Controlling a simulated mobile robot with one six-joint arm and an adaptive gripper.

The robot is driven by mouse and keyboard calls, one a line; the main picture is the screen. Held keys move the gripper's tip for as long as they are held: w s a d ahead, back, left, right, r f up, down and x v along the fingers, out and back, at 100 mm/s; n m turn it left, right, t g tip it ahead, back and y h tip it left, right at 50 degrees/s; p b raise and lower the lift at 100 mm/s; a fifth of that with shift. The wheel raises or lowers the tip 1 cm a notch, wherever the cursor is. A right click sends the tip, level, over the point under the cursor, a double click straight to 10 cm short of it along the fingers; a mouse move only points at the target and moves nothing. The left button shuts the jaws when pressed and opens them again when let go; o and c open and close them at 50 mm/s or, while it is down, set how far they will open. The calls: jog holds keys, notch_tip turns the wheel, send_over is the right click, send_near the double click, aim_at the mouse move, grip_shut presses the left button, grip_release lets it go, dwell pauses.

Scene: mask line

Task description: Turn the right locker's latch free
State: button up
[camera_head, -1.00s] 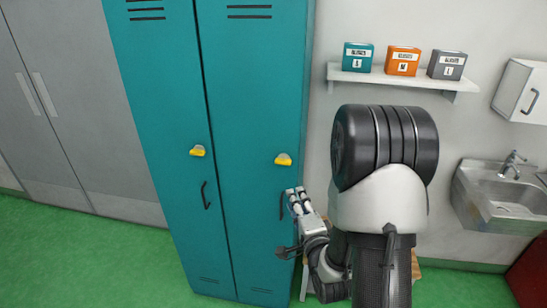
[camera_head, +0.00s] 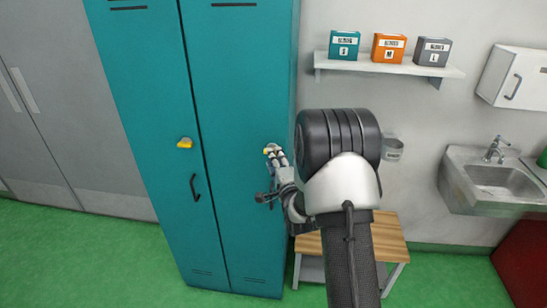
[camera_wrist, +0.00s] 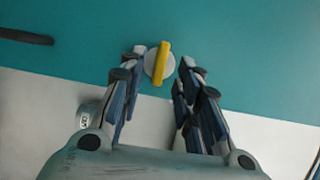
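The teal right locker door (camera_head: 240,90) carries a yellow latch (camera_head: 270,149), mostly covered by my fingers in the head view. In the wrist view this latch (camera_wrist: 162,63) is a yellow bar on a pale round plate. My gripper (camera_head: 275,155) is at the latch; in the wrist view its fingers (camera_wrist: 162,68) are open, with the bar between the tips and a gap on both sides. Whether the tips touch the plate I cannot tell. The right door's dark handle (camera_wrist: 26,37) shows at the left in the wrist view.
The left locker has its own yellow latch (camera_head: 185,143) and dark handle (camera_head: 194,187). A wooden-topped bench (camera_head: 388,238) stands right of the lockers, below my arm. A shelf (camera_head: 395,68) with boxes and a sink (camera_head: 495,182) are farther right. Green floor is clear in front.

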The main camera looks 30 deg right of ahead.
jog(key=shift+x, duration=1.2)
jog(key=shift+c, duration=0.3)
grip_shut()
